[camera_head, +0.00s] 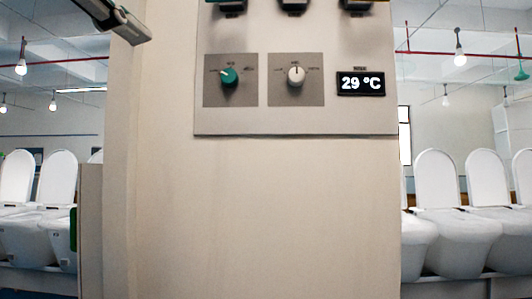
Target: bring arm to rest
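A dark and white device part (117,18) juts in from the top left in front of the cabinet; it looks like the end of my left arm, with its gripper. It is cut off by the top edge, and I cannot tell whether its fingers are open or shut. It is apart from the knobs. My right gripper is not in view. The control panel (290,122) carries a teal knob (229,77) turned to the upper left and a white knob (296,76) pointing up. A display (361,84) reads 29 °C.
The tall beige cabinet (280,220) fills the middle. Dark fittings (293,6) sit along the panel's top, partly cut off. White toilets with raised lids stand behind at left (30,230) and right (455,240). The space before the cabinet's lower face looks clear.

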